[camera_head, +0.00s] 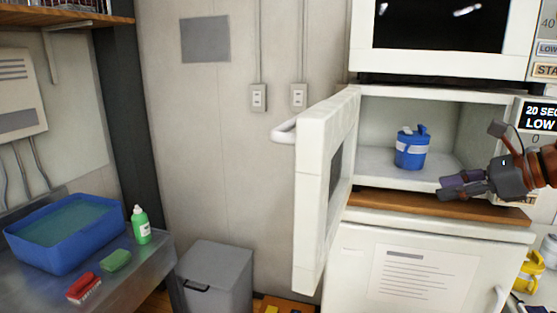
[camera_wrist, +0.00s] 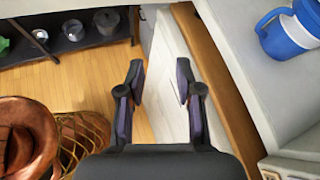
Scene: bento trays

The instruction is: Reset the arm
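My gripper (camera_head: 462,187) is in front of the open lower microwave, near the right side of its opening. In the wrist view my gripper (camera_wrist: 160,88) has its two fingers spread apart with nothing between them, so it is open and empty. A blue jug with a white band and a blue lid (camera_head: 411,150) stands upright inside the microwave, apart from my gripper. The blue jug also shows at the upper right of the wrist view (camera_wrist: 285,38). The microwave door (camera_head: 312,190) is swung wide open to the left.
A second microwave (camera_head: 440,25) sits above. A white cabinet (camera_head: 400,265) is below the wooden shelf edge (camera_head: 440,206). A grey bin (camera_head: 215,280) stands on the floor.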

